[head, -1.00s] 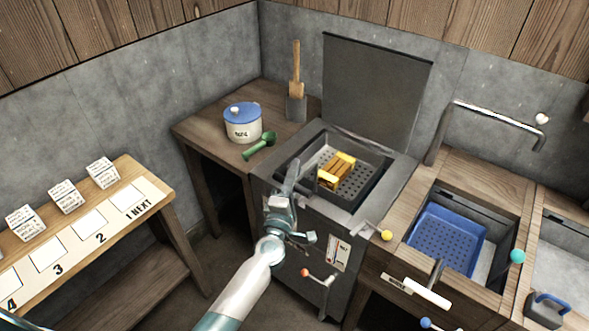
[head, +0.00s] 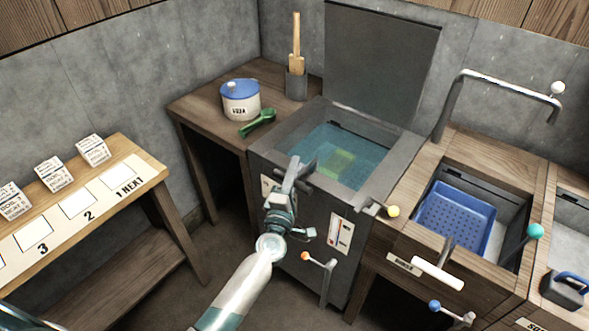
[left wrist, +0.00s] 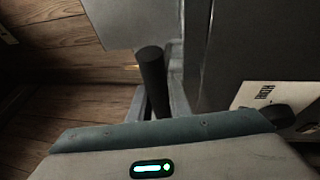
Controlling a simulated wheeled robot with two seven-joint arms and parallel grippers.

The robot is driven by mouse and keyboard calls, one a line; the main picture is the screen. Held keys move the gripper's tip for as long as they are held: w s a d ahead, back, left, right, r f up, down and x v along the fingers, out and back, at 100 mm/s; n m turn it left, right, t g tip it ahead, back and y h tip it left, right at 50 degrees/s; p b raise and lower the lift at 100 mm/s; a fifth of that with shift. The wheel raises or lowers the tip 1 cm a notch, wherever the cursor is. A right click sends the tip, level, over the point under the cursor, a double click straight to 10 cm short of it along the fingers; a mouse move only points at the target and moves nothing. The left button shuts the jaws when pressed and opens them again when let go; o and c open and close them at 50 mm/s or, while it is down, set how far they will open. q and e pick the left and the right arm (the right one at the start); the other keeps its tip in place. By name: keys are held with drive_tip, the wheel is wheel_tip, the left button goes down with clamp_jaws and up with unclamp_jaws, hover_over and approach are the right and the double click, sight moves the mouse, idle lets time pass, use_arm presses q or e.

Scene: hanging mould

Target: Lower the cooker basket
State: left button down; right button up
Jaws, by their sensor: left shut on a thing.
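The cooker (head: 300,215) is a dark grey box with its lid (head: 381,75) standing open behind it. Inside, the perforated basket (head: 366,171) lies under clear blue-green liquid, with blurred yellowish pieces (head: 338,162) in it. My left gripper (head: 297,172) is at the cooker's front left edge, shut on a dark handle. The left wrist view shows this dark round handle (left wrist: 152,75) between the fingers. The gripper hides most of the handle in the head view. My right gripper is not in view.
A sink with a blue basket (head: 455,218) is at the right.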

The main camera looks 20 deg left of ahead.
use_arm(q)
drive_tip(key=c, duration=1.6)
unclamp_jaws()
drive_tip(key=shift+r, duration=0.1)
drive_tip(key=shift+c, duration=0.2)
drive_tip(key=shift+s, duration=0.15)
drive_tip(key=s+f+b, duration=0.1)
drive_tip(key=s+f, duration=0.2)
drive_tip(key=s, duration=1.4)
drive_tip(key=shift+d, duration=0.45)
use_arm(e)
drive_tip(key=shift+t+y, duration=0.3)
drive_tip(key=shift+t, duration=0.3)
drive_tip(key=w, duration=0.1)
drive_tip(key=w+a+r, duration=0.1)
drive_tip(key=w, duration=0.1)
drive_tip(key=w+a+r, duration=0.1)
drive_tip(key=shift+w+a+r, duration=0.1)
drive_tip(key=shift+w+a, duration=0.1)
use_arm(q)
drive_tip(key=shift+w+f, duration=0.1)
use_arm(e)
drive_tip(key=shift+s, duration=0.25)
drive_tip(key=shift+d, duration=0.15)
